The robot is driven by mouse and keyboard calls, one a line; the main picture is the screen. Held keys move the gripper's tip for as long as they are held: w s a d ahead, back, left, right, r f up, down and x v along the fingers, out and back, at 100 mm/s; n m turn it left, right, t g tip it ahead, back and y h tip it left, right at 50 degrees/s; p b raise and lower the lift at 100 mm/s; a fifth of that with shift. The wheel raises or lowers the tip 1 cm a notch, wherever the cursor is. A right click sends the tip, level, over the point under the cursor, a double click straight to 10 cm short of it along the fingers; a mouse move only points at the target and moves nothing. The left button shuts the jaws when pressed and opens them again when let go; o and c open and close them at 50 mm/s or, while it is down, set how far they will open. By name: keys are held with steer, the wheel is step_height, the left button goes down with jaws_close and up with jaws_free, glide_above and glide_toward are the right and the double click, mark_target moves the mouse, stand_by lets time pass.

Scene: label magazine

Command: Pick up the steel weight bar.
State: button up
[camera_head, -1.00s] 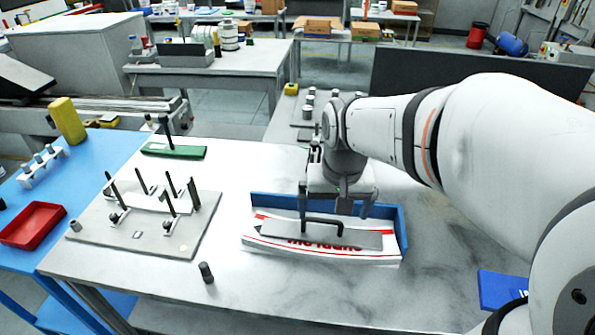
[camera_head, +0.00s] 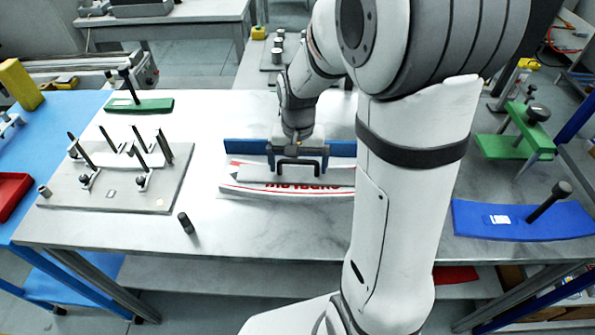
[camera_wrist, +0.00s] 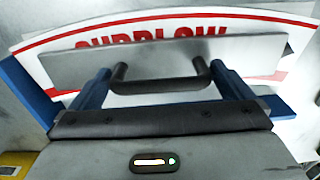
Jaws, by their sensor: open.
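The steel weight bar (camera_head: 247,174) is a flat grey plate with a black bridge handle (camera_head: 298,166). My gripper (camera_head: 298,172) is open, with one finger near each end of the handle. The wrist view shows my gripper (camera_wrist: 162,88) from behind; I cannot tell whether either finger touches the handle. My arm hides the right end of the bar in the head view.
A grey fixture plate (camera_head: 100,185) with several upright black pins stands left on the table. A small dark cylinder (camera_head: 186,223) stands at front. A green piece (camera_head: 140,106) lies at back left. A blue plate with a black knob (camera_head: 520,222) is at right.

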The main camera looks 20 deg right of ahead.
steer(key=shift+f, duration=0.4)
steer(key=shift+c, duration=0.2)
steer(key=c, duration=1.7)
steer(key=shift+o, duration=0.2)
steer(key=shift+r, duration=0.15)
